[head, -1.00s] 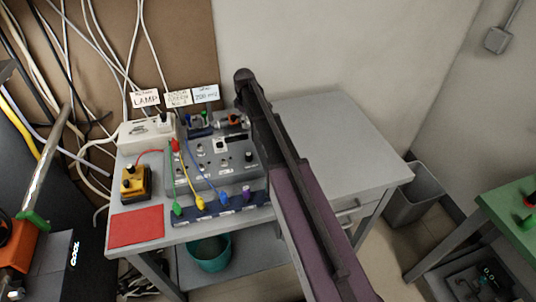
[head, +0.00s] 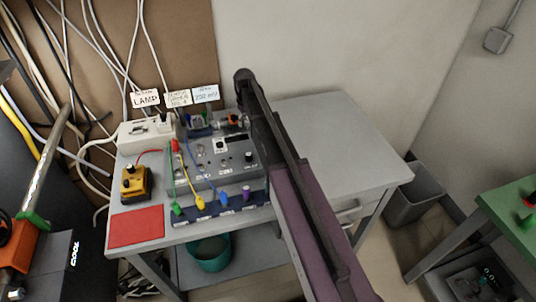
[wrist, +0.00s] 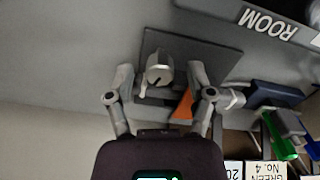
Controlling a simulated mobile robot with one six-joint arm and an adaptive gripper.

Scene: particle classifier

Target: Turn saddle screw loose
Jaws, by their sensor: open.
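A silver round knob with a flat ridge (wrist: 158,70), which looks like the saddle screw, stands on a dark square plate (wrist: 215,58) in the wrist view. My gripper (wrist: 160,76) is open, with one finger on each side of the knob. I see gaps between the knob and both fingers; I cannot tell how far apart they are in depth. In the head view, a small grey device with an orange part (head: 233,119) sits at the back of the bench, just left of my arm. My gripper is hidden there behind my arm.
An orange piece (wrist: 184,105) lies close to the right finger. Beside it are a blue block (wrist: 272,95) and green parts (wrist: 277,137). A grey control box (head: 215,165) with coloured cables stands on the bench. The bench's right side (head: 345,140) is clear.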

